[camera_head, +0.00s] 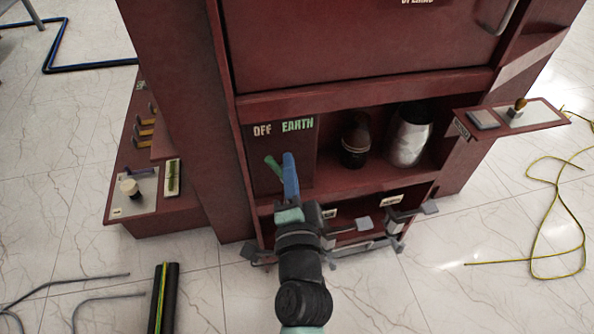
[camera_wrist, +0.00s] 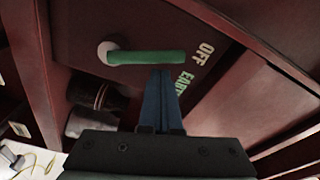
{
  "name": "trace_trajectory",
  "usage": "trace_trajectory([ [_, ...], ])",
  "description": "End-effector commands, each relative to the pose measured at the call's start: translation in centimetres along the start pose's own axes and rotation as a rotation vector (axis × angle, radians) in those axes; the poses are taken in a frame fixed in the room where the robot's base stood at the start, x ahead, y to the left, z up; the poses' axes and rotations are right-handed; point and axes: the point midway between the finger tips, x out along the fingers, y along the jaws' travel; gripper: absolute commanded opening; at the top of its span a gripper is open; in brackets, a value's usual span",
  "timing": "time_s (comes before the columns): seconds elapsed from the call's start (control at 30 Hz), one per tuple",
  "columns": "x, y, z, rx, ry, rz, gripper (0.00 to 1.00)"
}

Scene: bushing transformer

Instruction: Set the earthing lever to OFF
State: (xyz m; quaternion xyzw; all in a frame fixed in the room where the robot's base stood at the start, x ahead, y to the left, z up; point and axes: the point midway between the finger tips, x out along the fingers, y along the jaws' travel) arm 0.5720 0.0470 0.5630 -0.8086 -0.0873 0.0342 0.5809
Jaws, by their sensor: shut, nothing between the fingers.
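The green earthing lever (camera_head: 272,165) is on the dark red panel of the cabinet, below the white OFF label (camera_head: 262,130) and the green EARTH label (camera_head: 298,125). It tilts up and left, its free end on the OFF side. The wrist view shows the lever (camera_wrist: 145,57) reaching from its pale round pivot (camera_wrist: 108,52) toward OFF. My gripper (camera_head: 289,156), with blue fingers, is shut and empty on the EARTH side of the lever. In the wrist view its fingertips (camera_wrist: 160,72) are very near the lever; I cannot tell if they touch. My fingers hide the lever's lower part in the head view.
A dark bushing (camera_head: 355,140) and a silver canister (camera_head: 409,136) stand on the shelf right of the lever panel. Grey handles (camera_head: 363,223) stick out below. A side shelf (camera_head: 515,116) juts out at right. A yellow-green cable (camera_head: 555,200) lies on the floor.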

Motion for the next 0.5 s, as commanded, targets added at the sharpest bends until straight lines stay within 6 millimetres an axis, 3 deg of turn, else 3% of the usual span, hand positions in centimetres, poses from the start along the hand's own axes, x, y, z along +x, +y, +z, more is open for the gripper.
trace_trajectory([
  [0.5,-0.14,-0.19,0.94,-0.152,0.0,-0.021,0.0],
])
